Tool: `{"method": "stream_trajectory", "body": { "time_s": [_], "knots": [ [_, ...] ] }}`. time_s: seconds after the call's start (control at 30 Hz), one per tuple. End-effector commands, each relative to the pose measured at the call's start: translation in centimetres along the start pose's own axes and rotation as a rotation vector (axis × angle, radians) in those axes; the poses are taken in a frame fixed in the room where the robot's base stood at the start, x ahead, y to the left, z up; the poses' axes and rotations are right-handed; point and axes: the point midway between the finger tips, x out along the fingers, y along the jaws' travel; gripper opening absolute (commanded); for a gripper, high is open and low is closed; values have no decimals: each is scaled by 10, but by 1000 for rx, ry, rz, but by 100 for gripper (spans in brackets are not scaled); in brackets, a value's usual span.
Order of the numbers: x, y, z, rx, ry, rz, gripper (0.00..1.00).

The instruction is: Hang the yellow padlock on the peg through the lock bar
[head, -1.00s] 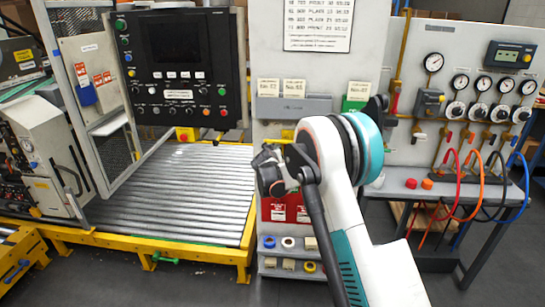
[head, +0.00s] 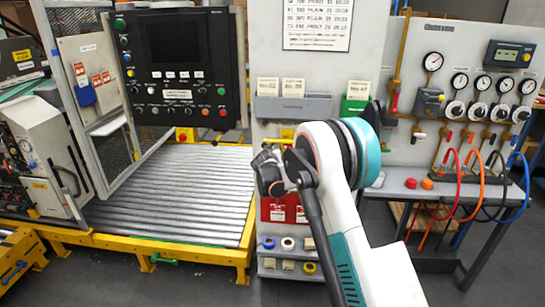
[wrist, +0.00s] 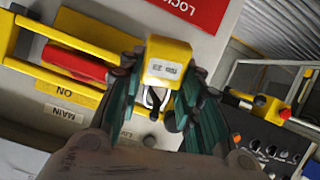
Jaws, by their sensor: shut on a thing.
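In the wrist view the yellow padlock (wrist: 168,64), with a small pale number label, is between the teal and dark fingers of my gripper (wrist: 164,84). My gripper is shut on it. A metal shackle with a dark piece by it shows below the padlock body. The yellow lock bar (wrist: 28,56) frames a red handle (wrist: 74,62) to the left of the padlock. I cannot tell whether the shackle touches the bar or a peg; the peg is not clearly visible. In the head view my wrist (head: 270,168) is before the grey panel, and my arm hides the padlock.
A black control box (wrist: 270,140) is at lower right. In the head view a roller conveyor (head: 170,190) lies left, and a gauge board (head: 465,110) with hoses stands right.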

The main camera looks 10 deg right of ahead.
Motion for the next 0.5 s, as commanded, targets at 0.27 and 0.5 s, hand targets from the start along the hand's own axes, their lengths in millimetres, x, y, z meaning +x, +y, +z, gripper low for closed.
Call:
{"method": "stream_trajectory", "body": {
  "time_s": [0.27,0.5],
  "knots": [
    [0,0,0,0,0,0,55],
    [-1,0,0,0,0,0,55]
  ]
}}
